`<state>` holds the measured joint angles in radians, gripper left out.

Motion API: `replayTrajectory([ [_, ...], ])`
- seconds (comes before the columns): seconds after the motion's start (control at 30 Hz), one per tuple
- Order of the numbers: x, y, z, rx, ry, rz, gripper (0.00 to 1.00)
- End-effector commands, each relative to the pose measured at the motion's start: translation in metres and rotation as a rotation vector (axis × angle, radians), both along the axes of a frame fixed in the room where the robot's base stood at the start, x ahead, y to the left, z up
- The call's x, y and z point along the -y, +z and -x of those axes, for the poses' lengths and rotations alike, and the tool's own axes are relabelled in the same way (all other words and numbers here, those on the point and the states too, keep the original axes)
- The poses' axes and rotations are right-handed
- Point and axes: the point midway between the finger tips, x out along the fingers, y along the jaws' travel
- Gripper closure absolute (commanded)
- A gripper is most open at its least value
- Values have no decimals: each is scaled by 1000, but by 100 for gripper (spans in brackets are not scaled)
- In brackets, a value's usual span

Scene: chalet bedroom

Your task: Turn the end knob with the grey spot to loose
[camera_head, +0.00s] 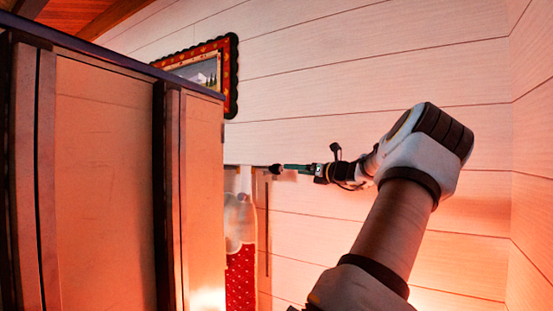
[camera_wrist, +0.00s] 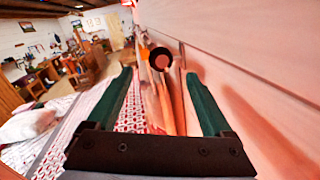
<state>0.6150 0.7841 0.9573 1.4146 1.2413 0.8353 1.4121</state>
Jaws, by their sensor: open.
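A round dark knob (camera_wrist: 160,58) shows end-on in the wrist view, with a paler reddish-brown disc at its middle. In the head view it is a small dark piece (camera_head: 277,169) at the top of a pale wooden panel by the wall. My gripper (camera_wrist: 158,73) is open, its two green fingers spread to either side of the knob's line. In the head view my gripper (camera_head: 291,167) points left at the knob, its tips very close to it. I cannot tell whether they touch. The knob's turn position cannot be read.
A tall wooden wardrobe (camera_head: 110,175) fills the left of the head view. The plank wall (camera_head: 380,60) runs close beside my arm, with a framed picture (camera_head: 205,72) on it. A bed (camera_wrist: 50,135) with patterned bedding and further furniture lie left in the wrist view.

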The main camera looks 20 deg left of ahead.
Motion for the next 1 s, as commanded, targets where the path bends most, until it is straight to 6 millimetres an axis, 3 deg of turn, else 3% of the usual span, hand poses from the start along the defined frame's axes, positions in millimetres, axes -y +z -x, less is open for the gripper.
replayTrajectory([
  [0.1,4,-1,4,-119,-17,-27,15],
  [0.27,-2,-4,3,-166,-21,-42,15],
  [0.7,-71,-2,-27,-161,-18,-41,15],
  [1.0,-94,-4,-38,-160,-20,-41,15],
])
